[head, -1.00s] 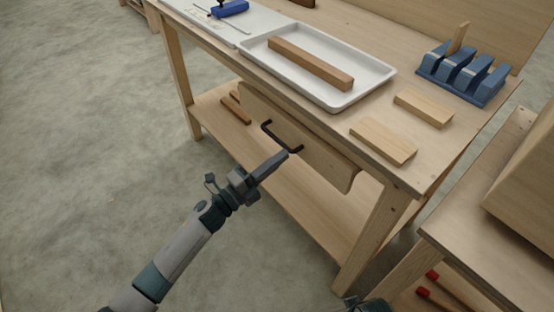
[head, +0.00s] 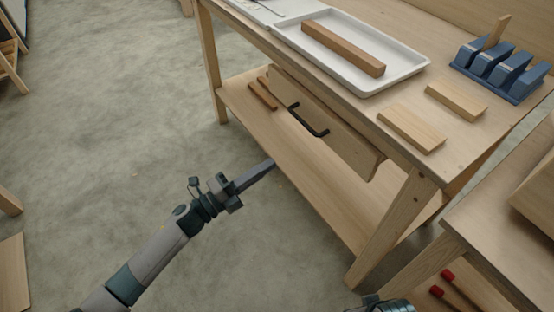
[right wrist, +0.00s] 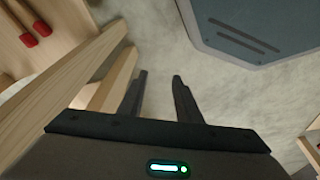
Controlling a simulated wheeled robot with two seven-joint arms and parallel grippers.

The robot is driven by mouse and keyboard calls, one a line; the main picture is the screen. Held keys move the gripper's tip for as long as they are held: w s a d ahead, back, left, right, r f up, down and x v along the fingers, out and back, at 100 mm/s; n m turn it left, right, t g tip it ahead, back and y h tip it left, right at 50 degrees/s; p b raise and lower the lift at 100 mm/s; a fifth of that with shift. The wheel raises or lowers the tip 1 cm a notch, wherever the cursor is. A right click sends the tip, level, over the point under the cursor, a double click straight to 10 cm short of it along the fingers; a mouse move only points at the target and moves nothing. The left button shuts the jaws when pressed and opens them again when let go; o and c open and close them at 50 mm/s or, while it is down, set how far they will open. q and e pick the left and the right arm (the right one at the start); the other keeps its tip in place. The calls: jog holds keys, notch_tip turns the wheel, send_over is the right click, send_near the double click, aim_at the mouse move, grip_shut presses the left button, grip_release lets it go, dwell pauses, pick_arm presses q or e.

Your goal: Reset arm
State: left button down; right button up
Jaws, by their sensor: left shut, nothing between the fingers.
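My left gripper (head: 268,166) is shut and empty in the head view. It is in the air in front of the workbench (head: 402,208), apart from the drawer front (head: 345,142) and its black handle (head: 308,120). My right gripper (right wrist: 159,78) shows in the right wrist view with its two fingers apart and nothing between them. It points down toward the floor beside a wooden leg. In the head view only a part of my right arm shows at the bottom edge.
On the bench are a white tray (head: 372,88) with a wooden bar (head: 343,48), two wooden blocks (head: 411,128) (head: 456,101) and a blue rack (head: 503,67). A second table (head: 495,215) stands at right. Red-ended tools (head: 447,275) lie below it. Open floor (head: 120,120) is at left.

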pick_arm(q)
jog(key=shift+s+a+f, duration=0.1)
jog(key=shift+s+a, duration=0.15)
jog(key=shift+a, duration=0.15)
pick_arm(e)
jog(key=shift+s+r, duration=0.2)
jog(key=shift+s, duration=0.2)
jog(key=shift+w, duration=0.1)
